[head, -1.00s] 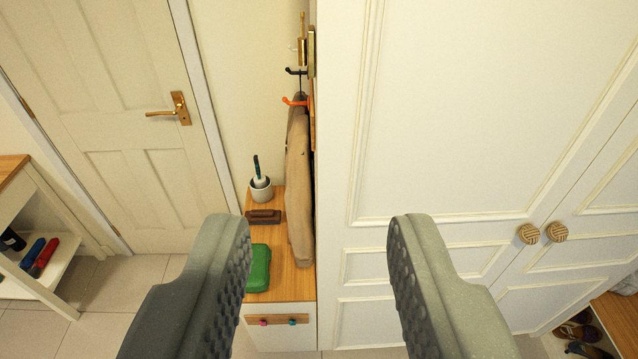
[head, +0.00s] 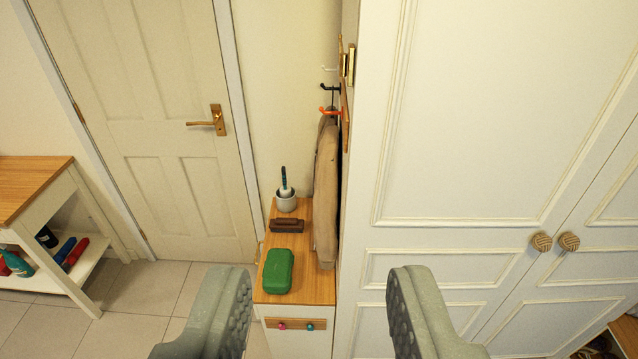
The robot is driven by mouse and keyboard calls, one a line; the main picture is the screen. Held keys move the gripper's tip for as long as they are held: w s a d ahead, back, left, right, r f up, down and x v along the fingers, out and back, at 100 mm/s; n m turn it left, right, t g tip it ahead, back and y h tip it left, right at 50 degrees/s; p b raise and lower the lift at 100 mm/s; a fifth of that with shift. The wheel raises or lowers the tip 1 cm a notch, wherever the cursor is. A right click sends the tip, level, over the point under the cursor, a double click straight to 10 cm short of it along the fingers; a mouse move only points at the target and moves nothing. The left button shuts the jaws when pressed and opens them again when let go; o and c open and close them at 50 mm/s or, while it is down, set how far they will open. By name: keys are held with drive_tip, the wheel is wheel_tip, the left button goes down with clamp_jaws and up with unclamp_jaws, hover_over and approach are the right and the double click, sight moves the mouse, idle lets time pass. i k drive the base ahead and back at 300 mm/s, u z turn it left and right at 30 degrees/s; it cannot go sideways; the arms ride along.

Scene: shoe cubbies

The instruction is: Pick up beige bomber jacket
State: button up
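The beige bomber jacket (head: 326,190) hangs from the hook rail beside the white wardrobe, above a narrow wooden-topped cabinet. I see it nearly edge-on, as a thin tan strip. Its lower end reaches down close to the cabinet top; I cannot tell if it touches. An orange hook (head: 330,111) shows at its upper end. My gripper (head: 318,310) is open and empty, with its two grey padded fingers wide apart at the bottom of the view. It is nearer to the camera than the jacket and well apart from it.
The cabinet top (head: 312,285) holds a green case (head: 278,271), a brown brush (head: 287,226) and a grey cup (head: 286,201). The white wardrobe (head: 440,235) fills the right side. A door (head: 165,120) and a shoe bench (head: 35,185) are at left. Tiled floor (head: 150,300) shows between.

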sight(325, 183)
drive_tip(key=u, duration=0.05)
drive_tip(key=i, duration=0.9)
drive_tip(key=z, duration=0.05)
drive_tip(key=k, duration=0.65)
drive_tip(key=u, duration=0.45)
drive_tip(key=i, duration=0.65)
drive_tip(key=u, duration=0.7)
drive_tip(key=i, duration=1)
drive_tip(key=z, duration=0.65)
drive_tip(key=i, duration=0.5)
drive_tip(key=z, duration=0.45)
